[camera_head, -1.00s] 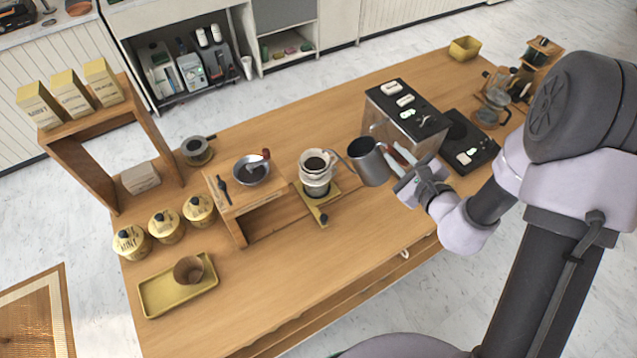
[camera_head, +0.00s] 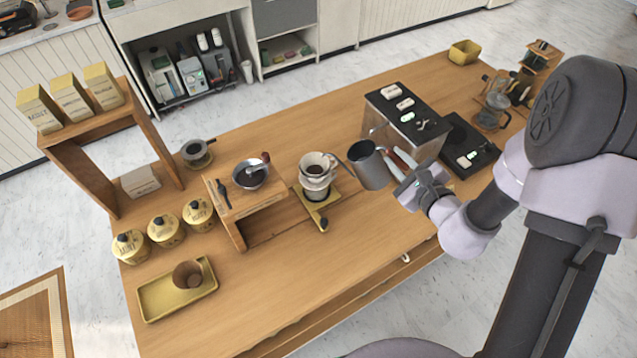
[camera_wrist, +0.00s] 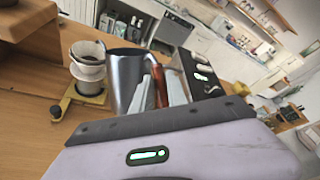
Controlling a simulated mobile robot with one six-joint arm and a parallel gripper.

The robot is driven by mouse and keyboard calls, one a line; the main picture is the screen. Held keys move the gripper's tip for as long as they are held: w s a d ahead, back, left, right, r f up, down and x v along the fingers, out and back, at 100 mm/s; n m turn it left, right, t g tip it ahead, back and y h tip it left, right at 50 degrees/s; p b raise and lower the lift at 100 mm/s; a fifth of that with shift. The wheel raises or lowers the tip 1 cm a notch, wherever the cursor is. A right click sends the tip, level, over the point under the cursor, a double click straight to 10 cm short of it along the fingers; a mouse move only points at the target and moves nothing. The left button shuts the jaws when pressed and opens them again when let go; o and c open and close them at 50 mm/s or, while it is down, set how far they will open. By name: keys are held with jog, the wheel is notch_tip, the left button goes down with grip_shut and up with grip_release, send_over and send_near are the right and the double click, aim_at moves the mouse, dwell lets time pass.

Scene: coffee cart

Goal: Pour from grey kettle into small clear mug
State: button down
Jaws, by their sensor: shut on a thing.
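The grey metal kettle (camera_head: 371,169) is held in the air right of the pour-over dripper, its spout side towards the dripper. It looks slightly tilted. My gripper (camera_head: 399,167) is shut on its reddish-brown handle. The wrist view also shows the kettle (camera_wrist: 126,80) in front of my gripper (camera_wrist: 157,88). The white dripper (camera_head: 315,182) has dark coffee in its filter and stands on a small yellow-based stand. A vessel below the dripper is mostly hidden, and I cannot tell whether it is the small clear mug. No stream of liquid is visible.
A boxy machine (camera_head: 415,130) stands close behind my gripper, with a black scale (camera_head: 470,155) to its right. Left of the dripper is a wooden riser (camera_head: 236,206) bearing a bowl. A yellow tray (camera_head: 155,302) holds a brown cup (camera_head: 188,274). The front middle tabletop is clear.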

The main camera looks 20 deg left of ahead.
jog(key=shift+a+r, duration=0.1)
jog(key=shift+r, duration=0.3)
jog(key=shift+a+r+p, duration=0.2)
jog(key=shift+r+p, duration=0.2)
jog(key=shift+p, duration=0.15)
jog(key=shift+n, duration=0.3)
jog(key=shift+s+a+r+h+p, duration=0.1)
jog(key=shift+a+r+h+p, duration=0.25)
jog(key=shift+r+p, duration=0.3)
jog(key=shift+d+f, duration=0.1)
jog(key=shift+f, duration=0.05)
dwell(1.5)
